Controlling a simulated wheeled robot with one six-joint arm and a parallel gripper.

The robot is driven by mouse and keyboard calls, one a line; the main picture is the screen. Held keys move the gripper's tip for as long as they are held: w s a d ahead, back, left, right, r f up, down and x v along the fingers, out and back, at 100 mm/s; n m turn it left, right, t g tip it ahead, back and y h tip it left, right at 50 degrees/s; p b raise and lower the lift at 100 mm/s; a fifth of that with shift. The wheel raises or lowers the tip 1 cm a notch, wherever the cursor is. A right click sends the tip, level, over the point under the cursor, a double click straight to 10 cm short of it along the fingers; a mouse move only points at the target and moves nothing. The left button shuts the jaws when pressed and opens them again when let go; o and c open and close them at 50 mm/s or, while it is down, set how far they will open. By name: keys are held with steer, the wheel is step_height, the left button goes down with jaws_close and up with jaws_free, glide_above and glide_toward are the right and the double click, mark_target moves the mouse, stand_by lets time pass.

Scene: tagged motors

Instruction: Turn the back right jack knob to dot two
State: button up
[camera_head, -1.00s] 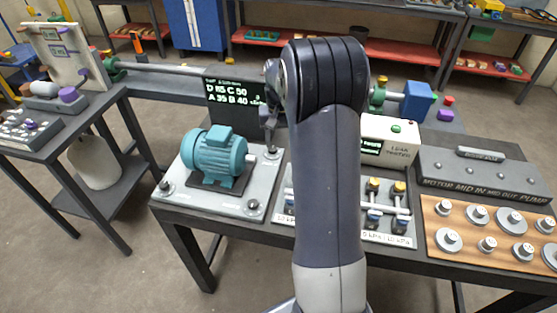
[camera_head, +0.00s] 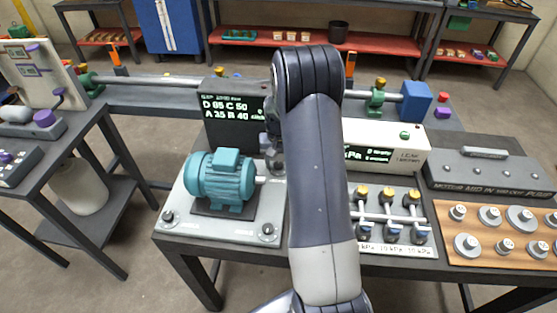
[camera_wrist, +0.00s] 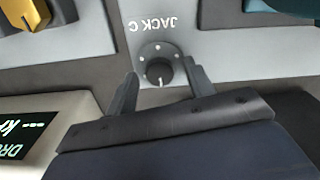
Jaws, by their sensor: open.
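In the wrist view a round dark knob (camera_wrist: 158,71) sits on a grey plate (camera_wrist: 215,60), beside an upside-down "JACK C" label. Pale dots lie around the knob, and a white pointer mark on it faces the bottom of the picture. My gripper (camera_wrist: 160,68) is open, one finger on each side of the knob. I cannot tell whether they touch it. In the head view a teal motor (camera_head: 220,178) stands on the grey plate (camera_head: 205,226), with knobs at its front left (camera_head: 168,216) and front right (camera_head: 268,230). My arm covers much of the back right corner.
A dark display (camera_head: 234,108) with the A, B, C, D readings stands behind the motor. Right of my arm are yellow-topped valves (camera_head: 387,193), a white tester box (camera_head: 400,145) and a wooden board (camera_head: 450,250) of round weights. A yellow part (camera_wrist: 28,22) shows upper left in the wrist view.

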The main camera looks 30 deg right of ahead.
steer(key=shift+c, duration=0.4)
steer(key=c, duration=0.9)
steer(key=shift+m, duration=0.3)
steer(key=m+b, duration=0.2)
steer(key=m, duration=0.2)
steer(key=shift+f+m+b, duration=0.1)
steer(key=shift+m+b, duration=0.2)
steer(key=m+b, duration=0.1)
steer(key=m, duration=0.5)
steer(key=shift+b, duration=0.3)
steer(key=shift+m, duration=0.4)
steer(key=o, duration=1)
